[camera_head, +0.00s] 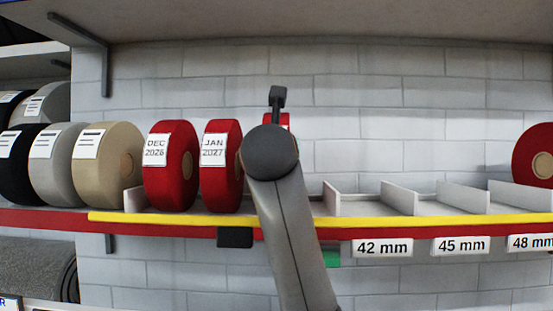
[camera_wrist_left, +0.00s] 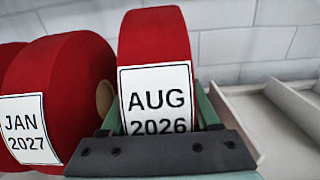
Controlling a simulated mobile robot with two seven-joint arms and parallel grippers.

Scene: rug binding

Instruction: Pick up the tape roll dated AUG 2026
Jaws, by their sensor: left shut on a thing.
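The red tape roll labelled AUG 2026 (camera_wrist_left: 155,40) stands upright in the left wrist view, its white label facing me. My left gripper (camera_wrist_left: 162,120) is shut on this roll, with a green finger at each side of it. In the head view my arm hides nearly all of the roll; only a red sliver (camera_head: 285,120) shows beside the wrist, and the fingers are hidden. I cannot tell whether the roll is clear of the shelf. My right gripper is in neither view.
Red rolls dated DEC 2026 (camera_head: 178,185) and JAN 2027 (camera_head: 222,185) stand just left of the arm. Black, grey and beige rolls are farther left. Low white dividers (camera_head: 399,198) form empty bays to the right. Another red roll (camera_head: 530,150) stands far right. A shelf board (camera_head: 330,18) hangs overhead.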

